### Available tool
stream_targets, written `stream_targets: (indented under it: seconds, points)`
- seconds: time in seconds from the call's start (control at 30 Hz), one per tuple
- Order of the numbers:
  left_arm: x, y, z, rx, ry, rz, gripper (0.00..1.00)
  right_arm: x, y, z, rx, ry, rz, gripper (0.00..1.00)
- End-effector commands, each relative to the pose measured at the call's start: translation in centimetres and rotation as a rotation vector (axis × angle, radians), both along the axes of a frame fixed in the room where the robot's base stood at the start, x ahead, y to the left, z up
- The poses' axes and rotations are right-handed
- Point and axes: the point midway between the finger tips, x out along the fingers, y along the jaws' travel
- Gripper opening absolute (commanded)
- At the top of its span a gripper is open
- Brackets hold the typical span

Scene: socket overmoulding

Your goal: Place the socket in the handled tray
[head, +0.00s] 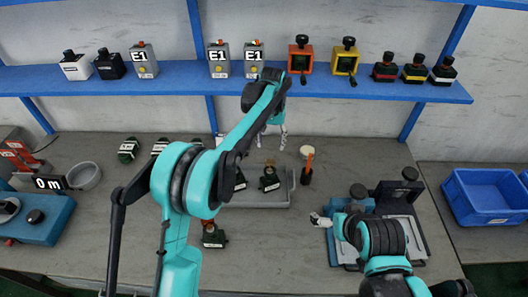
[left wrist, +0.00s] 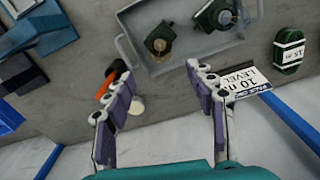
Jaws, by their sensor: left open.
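The handled tray (head: 262,201) is a shallow grey tray in the middle of the bench; its rim also shows at the top of the left wrist view (left wrist: 134,56). Two dark green sockets with brass-coloured tops stand in it, one right of centre (head: 270,181) and one (head: 240,181) partly behind my arm. The left wrist view shows them too (left wrist: 160,41) (left wrist: 215,15). Another similar dark piece (head: 213,236) stands outside, in front of the tray. My left gripper (head: 272,132) is open and empty, beyond the tray's far side. My right gripper (head: 320,219) is at the right; its jaws are too small to read.
An orange-handled tool (head: 307,165) stands right of the tray. A white card (left wrist: 243,81) marked 10 m is by my left gripper's finger. A green coil (head: 128,150) lies at left. A blue shelf (head: 180,78) crosses above. A blue bin (head: 487,195) is far right.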

Motion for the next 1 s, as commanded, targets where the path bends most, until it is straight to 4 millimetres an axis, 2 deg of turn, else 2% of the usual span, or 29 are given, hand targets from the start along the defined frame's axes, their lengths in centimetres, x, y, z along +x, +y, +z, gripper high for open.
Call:
stream_targets:
  seconds: [0.23,0.37,0.5,0.7,0.87,1.0]
  points:
    - [-0.4,0.5,0.9,-0.002,-0.009,0.003,0.56,0.0,0.0,0.0,0.000,0.000,0.000,0.97]
    - [-2.1,2.4,3.4,-0.014,-0.054,0.017,0.56,0.0,0.0,0.0,0.000,0.000,0.000,0.97]
    - [-6.0,5.8,7.0,-0.032,-0.141,0.040,0.56,0.0,0.0,0.0,0.000,0.000,0.000,0.97]
    - [-13.0,10.4,9.9,-0.052,-0.275,0.074,0.56,0.0,0.0,0.0,0.000,0.000,0.000,0.97]
    - [-19.1,13.4,10.0,-0.059,-0.385,0.100,0.56,0.0,0.0,0.0,0.000,0.000,0.000,0.97]
    - [-24.3,15.5,8.6,-0.058,-0.478,0.121,0.56,0.0,0.0,0.0,0.000,0.000,0.000,0.97]
